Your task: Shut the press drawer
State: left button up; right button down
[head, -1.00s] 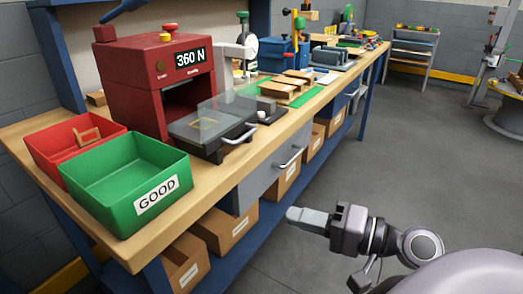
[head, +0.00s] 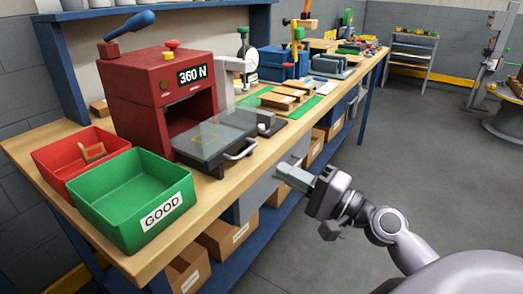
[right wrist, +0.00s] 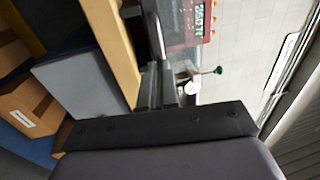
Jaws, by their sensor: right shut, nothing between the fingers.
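The red press (head: 160,95) stands on the workbench, its display reading 360 N. Its drawer (head: 212,145) is pulled out toward the bench's front edge, with a clear cover and a light handle (head: 240,150) at its front. A small tan piece seems to show under the cover. My right gripper (head: 288,174) is shut and empty, in front of the bench edge, below and to the right of the handle and apart from it. In the right wrist view the press (right wrist: 190,22) shows at the top, beyond the shut fingers (right wrist: 157,88). My left gripper is not in view.
A green bin (head: 130,195) marked GOOD and a red bin (head: 75,155) holding a tan piece stand left of the press. A grey bench drawer (head: 258,195) is under the top. Cardboard boxes (head: 225,235) fill the lower shelf. Open floor lies to the right.

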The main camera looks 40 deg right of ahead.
jog(key=p, duration=0.2)
send_near(236, 149)
jog(key=shift+w+a+r, duration=0.3)
jog(key=shift+w+r, duration=0.5)
jog(key=shift+w, duration=0.05)
jog(key=shift+w+a, duration=0.15)
jog(key=shift+w, duration=0.15)
jog(key=shift+w+a+p, duration=0.2)
jog(key=shift+w+p, duration=0.1)
jog(key=shift+w, duration=0.15)
jog(key=shift+f+x, duration=0.15)
jog(key=shift+x, duration=0.8)
jog(key=shift+f+x, duration=0.15)
jog(key=shift+x, duration=0.8)
jog(key=shift+f, duration=0.1)
